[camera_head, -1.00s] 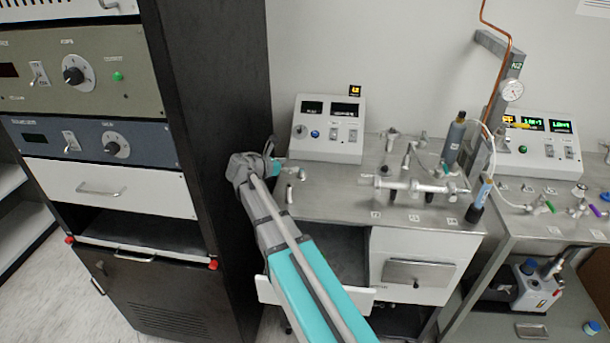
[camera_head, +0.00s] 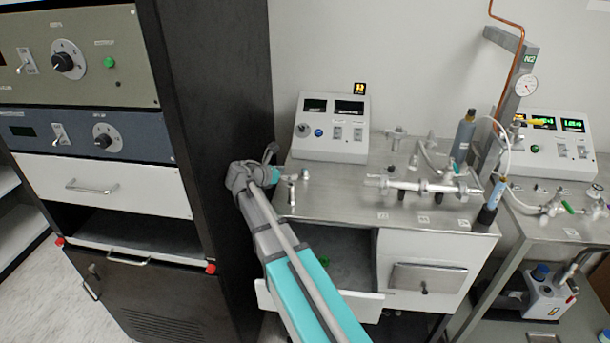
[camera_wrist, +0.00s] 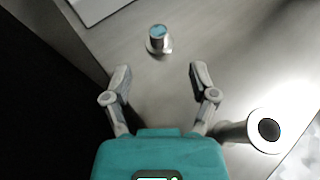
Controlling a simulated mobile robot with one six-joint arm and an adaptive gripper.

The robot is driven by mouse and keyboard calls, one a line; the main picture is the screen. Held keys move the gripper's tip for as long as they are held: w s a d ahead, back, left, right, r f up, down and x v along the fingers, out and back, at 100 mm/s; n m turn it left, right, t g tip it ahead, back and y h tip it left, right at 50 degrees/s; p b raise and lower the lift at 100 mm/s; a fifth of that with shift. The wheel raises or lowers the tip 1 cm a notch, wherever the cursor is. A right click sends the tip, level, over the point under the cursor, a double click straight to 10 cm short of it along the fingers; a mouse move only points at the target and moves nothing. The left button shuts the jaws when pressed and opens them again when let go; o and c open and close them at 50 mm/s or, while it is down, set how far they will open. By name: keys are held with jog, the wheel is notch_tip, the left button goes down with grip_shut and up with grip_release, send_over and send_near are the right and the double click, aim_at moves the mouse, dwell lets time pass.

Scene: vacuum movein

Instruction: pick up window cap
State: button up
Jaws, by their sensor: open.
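The likely window cap is a small silver cylinder with a flared base and blue glass top (camera_wrist: 158,40). It stands upright on the metal bench top in the wrist view. It seems to be the small silver piece (camera_head: 306,174) near the bench's left end in the head view. My gripper (camera_wrist: 160,75) is open and empty, its two fingers spread apart. The cap lies beyond the fingertips, about midway between them in the picture, not touched. In the head view my gripper's fingers are mostly hidden behind my wrist.
A metal tube stub (camera_wrist: 262,130) with a dark opening stands close right of my gripper. The dark rack (camera_head: 215,90) rises close to my arm at left. A control box (camera_head: 332,127) stands behind. A glass-and-metal manifold (camera_head: 420,187) lies right. An open drawer (camera_head: 345,275) is below.

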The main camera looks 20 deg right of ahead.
aim_at(303, 171)
jog(key=shift+d, duration=0.1)
jog(key=shift+b+x, duration=0.45)
jog(key=shift+x, duration=0.7)
jog(key=shift+s, duration=0.1)
jog(key=shift+w+b+x, duration=0.15)
jog(key=shift+b+x, duration=0.35)
jog(key=shift+x, duration=0.8)
jog(key=shift+w+b+x, duration=0.15)
jog(key=shift+b+x, duration=0.3)
jog(key=shift+x, duration=0.85)
jog(key=shift+s+r, duration=0.1)
grip_shut()
